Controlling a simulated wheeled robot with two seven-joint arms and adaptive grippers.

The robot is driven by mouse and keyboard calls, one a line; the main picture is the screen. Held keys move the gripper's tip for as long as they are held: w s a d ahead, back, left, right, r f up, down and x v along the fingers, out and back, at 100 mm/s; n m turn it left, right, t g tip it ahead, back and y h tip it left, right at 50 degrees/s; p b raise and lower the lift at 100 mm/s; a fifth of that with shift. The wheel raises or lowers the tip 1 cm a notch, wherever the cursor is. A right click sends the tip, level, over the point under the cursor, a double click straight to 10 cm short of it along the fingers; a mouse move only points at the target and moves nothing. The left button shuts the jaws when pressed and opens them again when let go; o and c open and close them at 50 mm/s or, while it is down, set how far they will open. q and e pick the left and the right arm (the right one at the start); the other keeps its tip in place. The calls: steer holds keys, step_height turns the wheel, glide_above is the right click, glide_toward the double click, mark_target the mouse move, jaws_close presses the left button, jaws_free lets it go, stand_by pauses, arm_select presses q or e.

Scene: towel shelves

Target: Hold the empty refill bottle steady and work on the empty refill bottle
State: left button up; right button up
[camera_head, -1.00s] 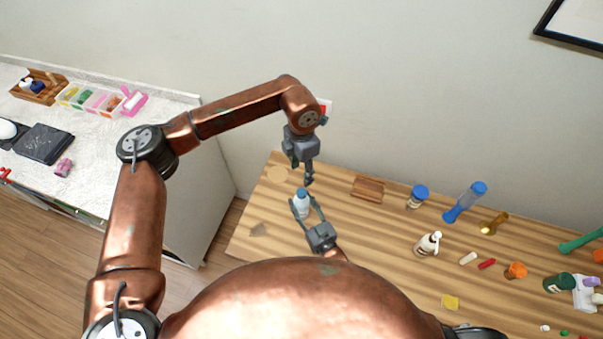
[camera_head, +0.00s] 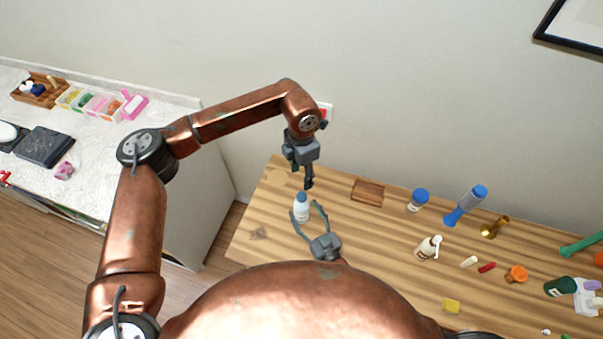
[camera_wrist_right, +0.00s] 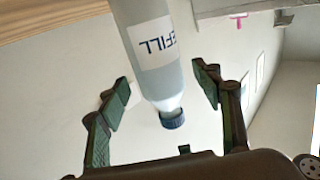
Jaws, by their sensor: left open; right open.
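The refill bottle (camera_head: 301,209), white with a blue cap, stands upright on the wooden table at its left part. In the right wrist view the bottle (camera_wrist_right: 150,50) shows its "REFILL" label and dark blue cap, between the spread fingers. My right gripper (camera_head: 307,219) is open, its fingers on either side of the bottle and apart from it; it also shows in the right wrist view (camera_wrist_right: 163,82). My left gripper (camera_head: 307,184) is open above and just behind the bottle, pointing down and holding nothing.
A white counter (camera_head: 95,160) is at left.

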steer(key=v, duration=0.9)
steer(key=shift+s, duration=0.1)
